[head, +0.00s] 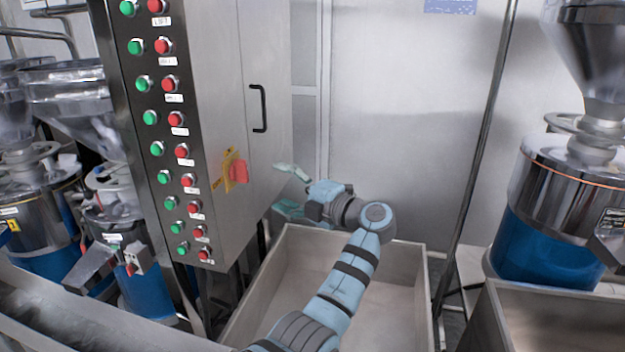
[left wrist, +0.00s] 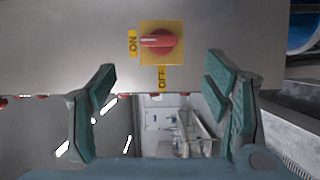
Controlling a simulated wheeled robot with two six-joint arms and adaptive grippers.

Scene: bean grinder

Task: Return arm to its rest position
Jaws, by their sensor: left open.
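My left gripper (head: 286,192) is open and empty, to the right of the control cabinet's side in the head view. Its two green-padded fingers also show spread apart in the left wrist view (left wrist: 160,108). A red rotary switch (head: 238,172) on a yellow plate is on the cabinet side, apart from the fingers. In the left wrist view the red switch (left wrist: 159,41) lies above and between the fingertips. Its white mark lies on the side of the ON label; the OFF label is below it. My right gripper is not in view.
The steel cabinet (head: 222,80) carries rows of green and red buttons and a black door handle (head: 259,108). An open metal bin (head: 408,262) lies under my left arm. Grinders with blue bases (head: 540,250) stand at both sides. A slanted pole (head: 478,150) rises right of the arm.

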